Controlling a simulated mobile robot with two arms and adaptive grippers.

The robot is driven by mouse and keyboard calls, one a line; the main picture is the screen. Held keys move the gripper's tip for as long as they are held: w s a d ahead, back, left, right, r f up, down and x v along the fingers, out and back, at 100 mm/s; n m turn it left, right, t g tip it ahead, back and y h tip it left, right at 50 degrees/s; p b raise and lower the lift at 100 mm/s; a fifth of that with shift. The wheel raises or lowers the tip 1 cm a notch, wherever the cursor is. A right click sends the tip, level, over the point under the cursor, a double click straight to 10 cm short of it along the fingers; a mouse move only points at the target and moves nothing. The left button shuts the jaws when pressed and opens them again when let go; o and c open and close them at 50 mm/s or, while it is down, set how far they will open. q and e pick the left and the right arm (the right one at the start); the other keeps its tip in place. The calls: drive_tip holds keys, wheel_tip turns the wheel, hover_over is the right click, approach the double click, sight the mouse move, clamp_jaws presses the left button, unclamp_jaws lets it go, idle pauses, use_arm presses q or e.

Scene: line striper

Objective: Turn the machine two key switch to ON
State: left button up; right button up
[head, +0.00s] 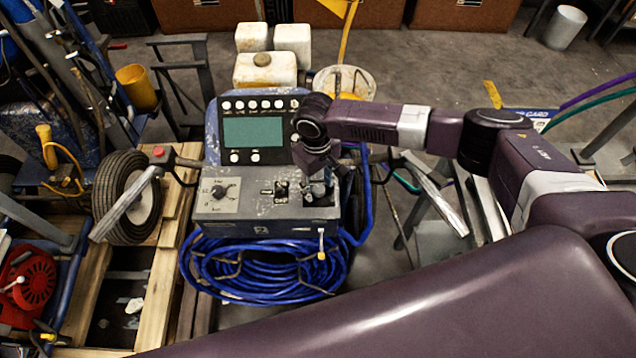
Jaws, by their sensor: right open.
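The line striper (266,207) stands on a wooden pallet, with a grey control box below an upright panel with a green screen (253,132). The box top carries a round black dial (218,192) at left and a small black switch fitting (281,190) in the middle. My right gripper (318,180) points down over the right part of the box top, very close to the fittings there. It is open, but its fingertips are small and dark. I cannot make out which fitting is the key switch or its setting; the gripper hides part of that area. My left gripper is out of view.
A coil of blue hose (265,272) hangs below the box. Handlebars stick out on both sides, with a wheel (127,197) at left. White containers (265,70) stand behind the screen. A blue frame with a yellow cup (136,87) stands at far left.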

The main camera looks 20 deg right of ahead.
drive_tip(key=shift+c, duration=0.3)
clamp_jaws()
drive_tip(key=shift+r+m+p, duration=0.2)
drive_tip(key=shift+m+p, duration=0.2)
drive_tip(key=shift+p, duration=0.3)
drive_tip(key=m+p, duration=0.5)
drive_tip(key=p, duration=0.1)
drive_tip(key=shift+m+p, duration=0.3)
drive_tip(key=shift+m, duration=0.1)
drive_tip(key=m+p, duration=0.2)
drive_tip(key=m, duration=0.1)
drive_tip(key=shift+p, duration=0.3)
drive_tip(key=shift+w+d+f+m+p, duration=0.1)
drive_tip(key=shift+m+p, duration=0.6)
drive_tip(key=shift+m, duration=0.5)
drive_tip(key=shift+o, duration=0.3)
unclamp_jaws()
